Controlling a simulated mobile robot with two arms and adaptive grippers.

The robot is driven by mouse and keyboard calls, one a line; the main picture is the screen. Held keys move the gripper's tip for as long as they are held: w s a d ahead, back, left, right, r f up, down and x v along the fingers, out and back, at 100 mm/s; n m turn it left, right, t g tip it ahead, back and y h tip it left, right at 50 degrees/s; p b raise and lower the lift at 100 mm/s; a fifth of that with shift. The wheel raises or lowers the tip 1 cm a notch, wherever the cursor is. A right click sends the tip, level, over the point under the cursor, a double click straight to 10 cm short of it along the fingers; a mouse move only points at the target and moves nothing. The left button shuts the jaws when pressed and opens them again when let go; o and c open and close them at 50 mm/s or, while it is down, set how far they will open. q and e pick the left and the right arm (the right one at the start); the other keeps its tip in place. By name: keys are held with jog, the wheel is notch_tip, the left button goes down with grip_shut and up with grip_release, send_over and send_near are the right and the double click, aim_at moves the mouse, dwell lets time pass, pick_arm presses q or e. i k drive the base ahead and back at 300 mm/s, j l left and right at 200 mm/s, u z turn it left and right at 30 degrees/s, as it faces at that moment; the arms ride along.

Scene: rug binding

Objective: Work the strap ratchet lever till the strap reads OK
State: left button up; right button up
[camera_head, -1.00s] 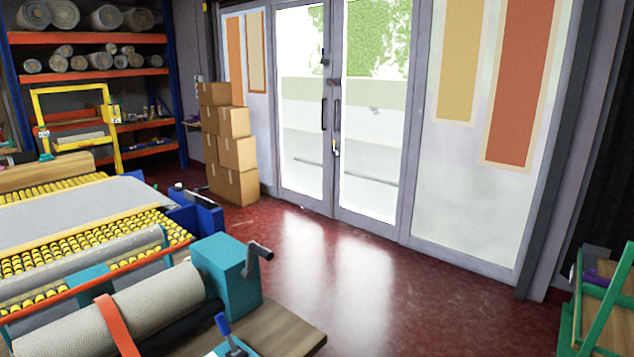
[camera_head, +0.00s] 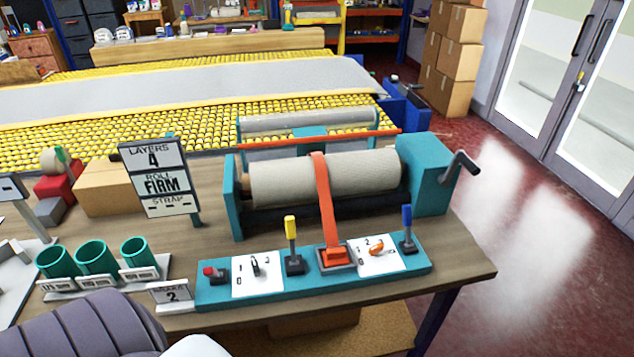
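An orange strap (camera_head: 326,205) runs over the beige rolled rug (camera_head: 275,180) in the teal winding stand and down to an orange ratchet block (camera_head: 335,256) on the teal control panel (camera_head: 215,298). A yellow-handled lever (camera_head: 291,240) stands upright left of the block. A blue-handled lever (camera_head: 407,228) stands upright to its right. I cannot tell which part is the ratchet lever. Neither of my grippers is in view.
A red knob (camera_head: 214,274) and two dial plates share the panel. Three green cups (camera_head: 97,258) stand left of it. A crank (camera_head: 460,170) juts from the stand's right. A yellow roller conveyor (camera_head: 90,130) lies behind. Open red floor (camera_head: 510,225) is at right.

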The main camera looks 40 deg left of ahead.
aim_at(291, 221)
jog(key=u, duration=1.35)
jog(key=j+z, duration=0.15)
jog(key=z, duration=0.35)
jog(key=j+z, duration=0.1)
jog(key=z, duration=0.4)
jog(key=j+z, duration=0.1)
jog(key=z, duration=0.4)
jog(key=k+j+z, duration=0.45)
jog(key=j, duration=0.15)
jog(key=k+j+z, duration=0.45)
jog(key=k+j, duration=0.4)
jog(key=k, duration=0.2)
